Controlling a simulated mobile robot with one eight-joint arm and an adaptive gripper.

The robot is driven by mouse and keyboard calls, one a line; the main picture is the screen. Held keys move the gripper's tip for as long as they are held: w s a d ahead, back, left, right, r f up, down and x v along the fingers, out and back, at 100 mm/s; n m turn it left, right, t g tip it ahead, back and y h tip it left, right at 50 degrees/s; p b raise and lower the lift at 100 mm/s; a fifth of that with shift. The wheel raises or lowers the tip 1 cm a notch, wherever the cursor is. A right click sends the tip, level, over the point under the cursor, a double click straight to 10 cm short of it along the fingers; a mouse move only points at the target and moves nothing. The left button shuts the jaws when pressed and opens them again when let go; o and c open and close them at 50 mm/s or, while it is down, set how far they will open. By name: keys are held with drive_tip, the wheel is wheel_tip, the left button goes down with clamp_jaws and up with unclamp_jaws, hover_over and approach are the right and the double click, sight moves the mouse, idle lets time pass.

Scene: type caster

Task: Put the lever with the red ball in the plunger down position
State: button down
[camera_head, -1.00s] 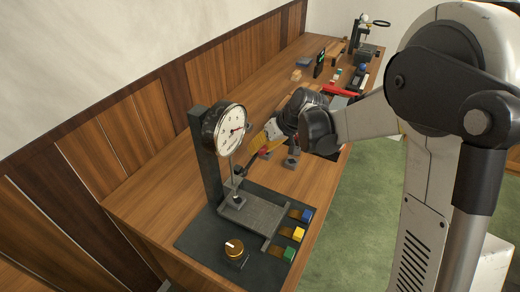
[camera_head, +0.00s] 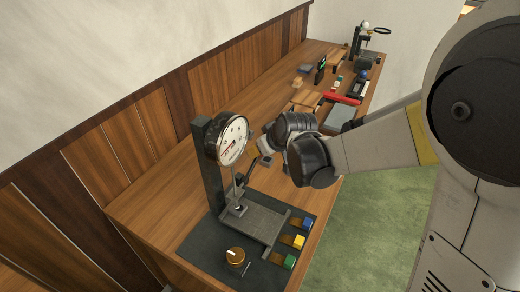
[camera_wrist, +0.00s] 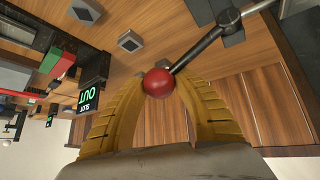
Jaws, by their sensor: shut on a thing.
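The lever (camera_wrist: 203,51) is a dark rod ending in a red ball (camera_wrist: 158,82). In the wrist view it slopes from a dark pivot at upper right down to the ball. My gripper (camera_wrist: 157,90) has its yellow fingers closed around the ball. In the head view my gripper is largely hidden behind my dark wrist, right of the dial gauge (camera_head: 233,140). The gauge is on a dark upright column (camera_head: 208,170), with a thin plunger below it over a grey plate (camera_head: 257,221). The ball is not clearly visible in the head view.
A gold knob (camera_head: 236,256) and blue (camera_head: 307,223), yellow (camera_head: 299,241) and green (camera_head: 290,261) buttons are at the stand's front. Several other items are farther back on the wooden bench (camera_head: 150,215). A wood-panelled wall is on the left.

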drive_tip(key=shift+s, duration=0.1)
drive_tip(key=c, duration=0.9)
unclamp_jaws()
drive_tip(key=shift+c, duration=0.2)
drive_tip(key=shift+d, duration=0.1)
drive_tip(key=shift+r, duration=0.1)
drive_tip(key=v, duration=1.2)
drive_tip(key=s+d+m+h, duration=0.1)
drive_tip(key=s+d+m, duration=0.2)
drive_tip(key=s, duration=0.6)
drive_tip(key=s+d+m+h, duration=0.2)
drive_tip(key=s+d+m, duration=0.1)
drive_tip(key=s+d, duration=0.4)
drive_tip(key=s, duration=0.2)
drive_tip(key=shift+s+f+g, duration=0.3)
drive_tip(key=shift+f, duration=0.1)
